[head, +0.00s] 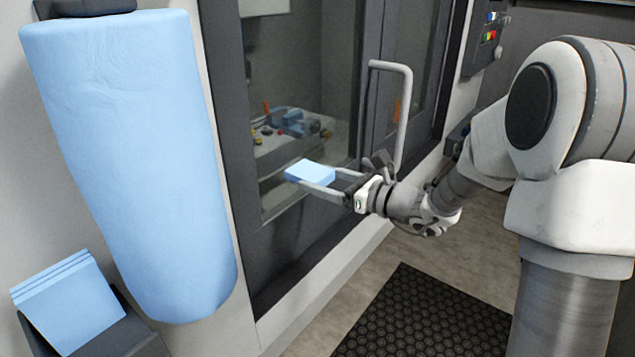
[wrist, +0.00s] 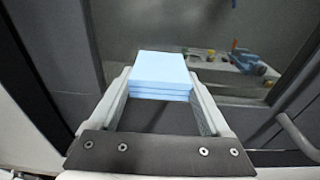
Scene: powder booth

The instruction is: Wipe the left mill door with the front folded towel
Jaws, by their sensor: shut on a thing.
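My gripper (head: 322,181) is shut on a light blue folded towel (head: 310,172), held between its two fingers. In the wrist view the towel (wrist: 160,72) shows as a stack of folded layers between the fingertips. The left mill door (head: 290,130) is a dark-framed glass door in the head view. The towel is in front of its lower glass; whether it touches the glass I cannot tell. The door glass also fills the upper part of the wrist view (wrist: 180,25).
A vertical door handle (head: 403,120) stands just right of my gripper. A large blue roll (head: 130,160) hangs on the left wall. More folded blue towels (head: 68,305) sit in a dark holder at the lower left. A black mat (head: 420,318) lies on the floor.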

